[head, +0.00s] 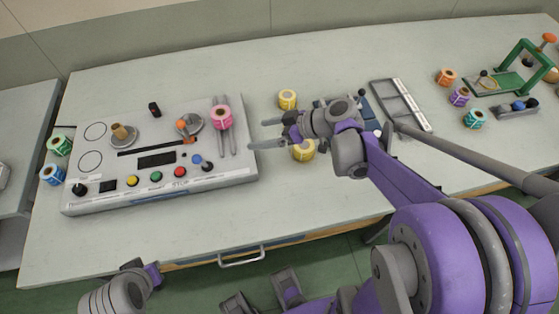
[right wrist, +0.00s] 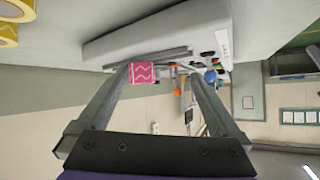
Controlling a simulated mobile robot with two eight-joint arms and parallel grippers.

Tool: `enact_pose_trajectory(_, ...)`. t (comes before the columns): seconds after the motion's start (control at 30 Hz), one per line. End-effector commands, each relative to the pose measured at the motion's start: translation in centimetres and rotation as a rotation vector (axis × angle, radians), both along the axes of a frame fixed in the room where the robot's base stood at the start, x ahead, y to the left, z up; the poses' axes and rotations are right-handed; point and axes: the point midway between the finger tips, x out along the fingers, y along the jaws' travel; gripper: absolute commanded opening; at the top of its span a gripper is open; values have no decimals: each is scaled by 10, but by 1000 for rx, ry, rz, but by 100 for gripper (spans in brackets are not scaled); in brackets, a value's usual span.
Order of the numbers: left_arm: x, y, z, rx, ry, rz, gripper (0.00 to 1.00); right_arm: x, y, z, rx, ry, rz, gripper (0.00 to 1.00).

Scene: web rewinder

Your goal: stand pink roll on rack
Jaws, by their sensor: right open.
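The pink roll (head: 221,117) rests on the pair of grey rails (head: 228,140) at the right end of the white rewinder console. In the right wrist view the pink roll (right wrist: 141,73) shows its zigzag-patterned side, near the tip of one finger. My right gripper (head: 261,134) is open and empty, its fingers pointing left toward the roll, a short gap to its right. In the right wrist view the open fingers (right wrist: 160,72) frame the roll and rails. My left gripper's jaws do not show.
Yellow rolls (head: 288,99) stand behind and in front of my right gripper. A grey slotted tray (head: 402,106) lies right of it. An orange core knob and a brown-topped spindle (head: 121,132) stand on the console. Blue and green rolls (head: 52,174) stand at its left. A green stand (head: 522,65) is far right.

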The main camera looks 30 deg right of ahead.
Motion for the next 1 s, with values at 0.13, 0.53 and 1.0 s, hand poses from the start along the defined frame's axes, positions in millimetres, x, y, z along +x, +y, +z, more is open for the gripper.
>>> enact_pose_trajectory(0.13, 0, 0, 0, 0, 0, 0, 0, -63, 40, -25, -93, 304, -127, 100)
enact_pose_trajectory(0.53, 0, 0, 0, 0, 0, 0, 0, -167, 25, -53, -320, 491, -605, 100)
enact_pose_trajectory(1.0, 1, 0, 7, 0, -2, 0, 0, -170, 21, -46, -326, 481, -650, 100)
